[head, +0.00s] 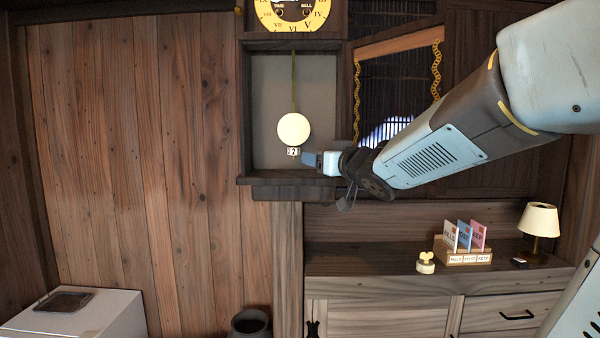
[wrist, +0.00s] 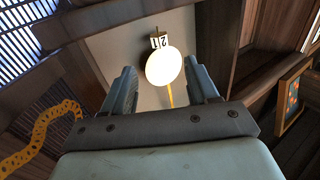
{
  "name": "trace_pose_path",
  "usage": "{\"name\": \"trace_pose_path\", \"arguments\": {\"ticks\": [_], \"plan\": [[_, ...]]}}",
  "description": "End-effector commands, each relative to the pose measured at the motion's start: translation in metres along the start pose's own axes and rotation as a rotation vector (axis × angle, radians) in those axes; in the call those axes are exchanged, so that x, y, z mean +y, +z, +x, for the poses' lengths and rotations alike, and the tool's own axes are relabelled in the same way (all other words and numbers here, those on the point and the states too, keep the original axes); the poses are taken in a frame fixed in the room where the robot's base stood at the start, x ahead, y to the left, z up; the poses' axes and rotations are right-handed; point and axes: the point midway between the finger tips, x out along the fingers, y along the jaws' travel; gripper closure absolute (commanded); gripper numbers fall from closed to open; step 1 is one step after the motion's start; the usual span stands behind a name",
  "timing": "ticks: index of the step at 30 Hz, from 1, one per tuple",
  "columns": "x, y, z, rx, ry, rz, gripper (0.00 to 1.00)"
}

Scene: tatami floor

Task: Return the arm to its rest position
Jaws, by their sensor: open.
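My arm (head: 430,150) reaches in from the upper right of the head view, extended toward the pendulum case of a wall clock. My gripper (head: 322,161) is at the right edge of the case opening. In the wrist view my gripper (wrist: 164,82) shows two separated fingers with nothing held between them. The round cream pendulum bob (head: 294,129) hangs on a thin rod inside the case, left of my gripper in the head view. In the wrist view the bob (wrist: 165,67) appears between and beyond the fingers. Whether the fingers touch anything is not clear.
The clock case (head: 246,120) has a ledge below it. A gold chain (head: 436,70) hangs beside a slatted window. A cabinet (head: 380,262) carries a letter holder (head: 466,257), a lamp (head: 539,220) and a small yellow-topped object (head: 426,263). A white box (head: 80,315) stands lower left.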

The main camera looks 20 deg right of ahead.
Motion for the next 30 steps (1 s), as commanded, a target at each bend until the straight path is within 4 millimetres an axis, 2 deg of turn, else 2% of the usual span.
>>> {"name": "trace_pose_path", "arguments": {"ticks": [5, 11, 16, 20, 23, 30], "plan": [[0.001, 0.001, -0.002, -0.009, 0.018, -0.002, 0.41], [0.013, 0.016, -0.025, -0.108, 0.163, -0.004, 0.41], [0.016, 0.048, -0.061, -0.287, 0.299, 0.01, 0.41], [0.008, 0.078, -0.095, -0.452, 0.353, 0.031, 0.41], [-0.006, 0.102, -0.123, -0.591, 0.363, 0.048, 0.41], [-0.054, 0.153, -0.193, -0.909, 0.286, 0.09, 0.41]]}}
